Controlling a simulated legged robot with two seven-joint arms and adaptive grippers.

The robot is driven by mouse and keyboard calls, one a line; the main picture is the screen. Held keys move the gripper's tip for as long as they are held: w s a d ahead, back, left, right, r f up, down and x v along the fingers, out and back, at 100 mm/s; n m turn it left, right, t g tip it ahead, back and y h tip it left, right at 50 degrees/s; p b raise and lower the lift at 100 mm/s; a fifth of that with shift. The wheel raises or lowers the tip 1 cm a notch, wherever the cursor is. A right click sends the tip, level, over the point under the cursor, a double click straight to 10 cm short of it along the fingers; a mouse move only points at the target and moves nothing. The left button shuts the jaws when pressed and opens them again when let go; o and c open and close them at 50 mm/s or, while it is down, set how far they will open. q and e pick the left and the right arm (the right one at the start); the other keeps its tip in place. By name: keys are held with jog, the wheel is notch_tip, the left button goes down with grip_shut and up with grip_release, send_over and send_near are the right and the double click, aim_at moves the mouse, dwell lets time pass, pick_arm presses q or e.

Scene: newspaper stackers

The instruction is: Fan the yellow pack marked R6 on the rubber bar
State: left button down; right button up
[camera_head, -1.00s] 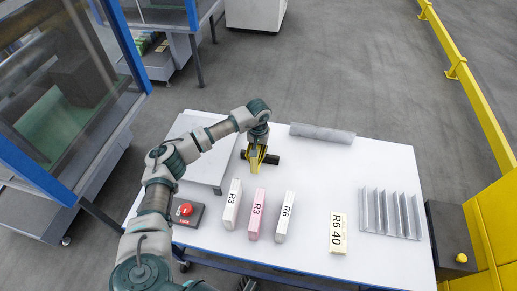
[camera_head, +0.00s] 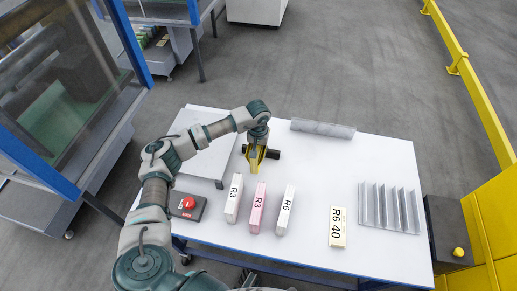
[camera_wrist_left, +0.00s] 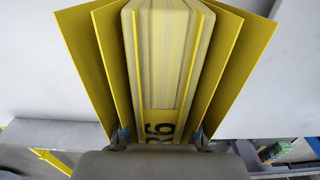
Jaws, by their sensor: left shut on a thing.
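The yellow pack marked R6 (camera_wrist_left: 165,60) fills the middle of the left wrist view, its mark partly covered at the bottom. Yellow outer sheets stand splayed out in a V on both sides of its middle block. My left gripper (camera_head: 257,149) is shut on the pack, pointing down at the table; its two fingertips (camera_wrist_left: 160,136) show at the pack's lower end. In the head view the pack (camera_head: 254,164) is small, in front of the black rubber bar (camera_head: 273,154). Whether it touches the bar is hidden by the gripper. My right gripper is not in view.
On the white table (camera_head: 300,255) stand a white R3 pack (camera_head: 233,200), a pink R3 pack (camera_head: 257,208), a white R6 pack (camera_head: 285,210) and a cream R6 40 pack (camera_head: 338,228). A red button box (camera_head: 188,206), grey roll (camera_head: 322,129) and finned rack (camera_head: 391,208) surround them.

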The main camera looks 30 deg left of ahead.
pick_arm(q)
jog(key=shift+r+p, duration=1.7)
jog(key=shift+r, duration=1.8)
